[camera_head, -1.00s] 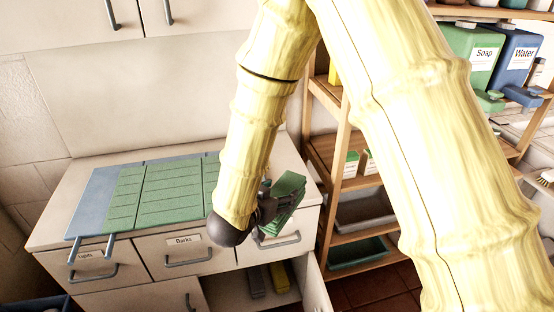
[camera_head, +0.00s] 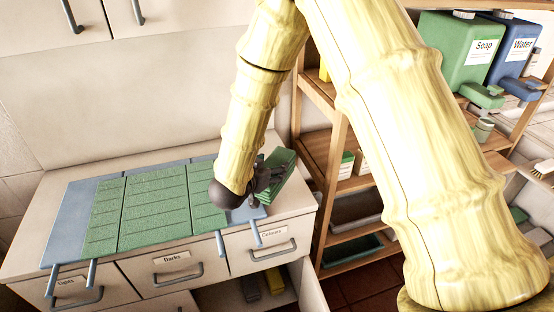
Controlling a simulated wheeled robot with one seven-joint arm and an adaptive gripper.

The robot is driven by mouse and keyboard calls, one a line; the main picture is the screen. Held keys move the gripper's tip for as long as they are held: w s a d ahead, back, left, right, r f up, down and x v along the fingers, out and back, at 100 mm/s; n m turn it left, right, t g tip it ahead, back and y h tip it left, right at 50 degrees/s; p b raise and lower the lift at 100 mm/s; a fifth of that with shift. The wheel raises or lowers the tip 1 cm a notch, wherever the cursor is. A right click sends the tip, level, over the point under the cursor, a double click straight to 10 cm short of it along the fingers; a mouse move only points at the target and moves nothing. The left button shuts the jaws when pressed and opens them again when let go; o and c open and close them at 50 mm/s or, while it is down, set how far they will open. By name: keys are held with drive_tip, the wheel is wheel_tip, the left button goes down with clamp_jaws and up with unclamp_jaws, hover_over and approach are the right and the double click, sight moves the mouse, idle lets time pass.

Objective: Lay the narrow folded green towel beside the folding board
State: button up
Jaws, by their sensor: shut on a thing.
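The folding board (camera_head: 62,222) is blue and hinged in panels, and it lies flat on the counter. A green cloth (camera_head: 160,208) is spread across its panels. My gripper (camera_head: 262,182) is at the board's right end and is shut on a narrow folded green towel (camera_head: 277,172). The towel is held tilted, above the right end of the counter. My arm hides part of the board's right panel, and I cannot tell whether the towel touches the counter.
The counter (camera_head: 296,202) has a little bare top at its right end. Labelled drawers (camera_head: 165,272) with handles are below, and a lower door stands open. A wooden shelf (camera_head: 335,150) with bins stands close on the right, holding soap (camera_head: 462,50) and water (camera_head: 516,55) containers.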

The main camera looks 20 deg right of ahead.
sight(277, 154)
drive_tip(key=w+d, duration=0.1)
drive_tip(key=w, duration=0.1)
drive_tip(key=w+d+p, duration=0.1)
drive_tip(key=w, duration=0.1)
drive_tip(key=w+d, duration=0.2)
drive_tip(key=shift+w+f+p, duration=0.1)
drive_tip(key=shift+f+p, duration=0.15)
drive_tip(key=shift+p, duration=0.15)
drive_tip(key=shift+f+p, duration=0.75)
drive_tip(key=shift+f, duration=1)
drive_tip(key=shift+f, duration=0.15)
drive_tip(key=o, duration=1.1)
drive_tip(key=b+v, duration=0.3)
drive_tip(key=v, duration=0.9)
